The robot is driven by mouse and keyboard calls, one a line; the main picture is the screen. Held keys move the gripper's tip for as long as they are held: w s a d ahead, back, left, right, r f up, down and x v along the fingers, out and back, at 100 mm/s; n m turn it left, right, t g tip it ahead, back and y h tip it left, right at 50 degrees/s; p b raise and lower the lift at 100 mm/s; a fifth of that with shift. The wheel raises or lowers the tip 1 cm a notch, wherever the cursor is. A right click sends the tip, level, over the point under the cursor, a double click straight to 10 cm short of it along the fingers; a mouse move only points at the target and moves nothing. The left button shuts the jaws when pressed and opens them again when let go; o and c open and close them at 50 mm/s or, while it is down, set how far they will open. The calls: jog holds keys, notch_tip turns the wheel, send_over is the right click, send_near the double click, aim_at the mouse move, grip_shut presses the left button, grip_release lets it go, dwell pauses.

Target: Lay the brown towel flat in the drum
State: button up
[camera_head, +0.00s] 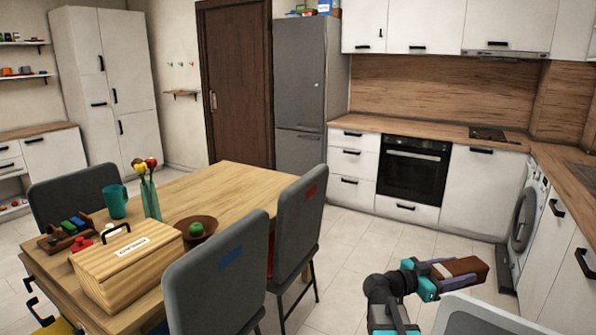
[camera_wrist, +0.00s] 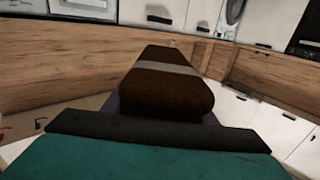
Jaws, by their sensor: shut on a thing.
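My gripper (camera_head: 436,273) is shut on the folded brown towel (camera_head: 466,270), held in the air at the lower right of the head view. The towel sticks out to the right of the jaws. In the wrist view the towel (camera_wrist: 175,92) fills the middle, dark brown with a pale grey band across it. The white washing machine (camera_head: 526,215) stands under the right-hand counter, well beyond my gripper. Its round front is seen at a slant in the head view, and I cannot tell whether its door is open. The inside of the drum is hidden.
A wooden table (camera_head: 225,185) with a bread box (camera_head: 127,262), a teal mug (camera_head: 115,201) and a flower vase (camera_head: 150,197) is at left. Grey chairs (camera_head: 222,275) stand at its near side. The tiled floor (camera_head: 400,237) before the oven (camera_head: 413,172) is clear.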

aim_at(483, 280)
jog(key=w+a+f+n+t+y+p, duration=0.1)
jog(key=a+f+n+t, duration=0.1)
jog(key=a, duration=1.3)
jog(key=a+f+n+t+y+p, duration=0.1)
jog(key=a+f+n+t+y, duration=0.1)
jog(key=a, duration=1.3)
notch_tip(483, 280, down, 2)
jog(key=n+t, duration=0.1)
jog(key=t, duration=0.2)
jog(key=shift+w+a+f+n+t+y, duration=0.2)
jog(key=shift+w+n+t+y, duration=0.1)
jog(key=shift+w+t, duration=0.1)
jog(key=shift+d, duration=0.1)
dwell(1.7)
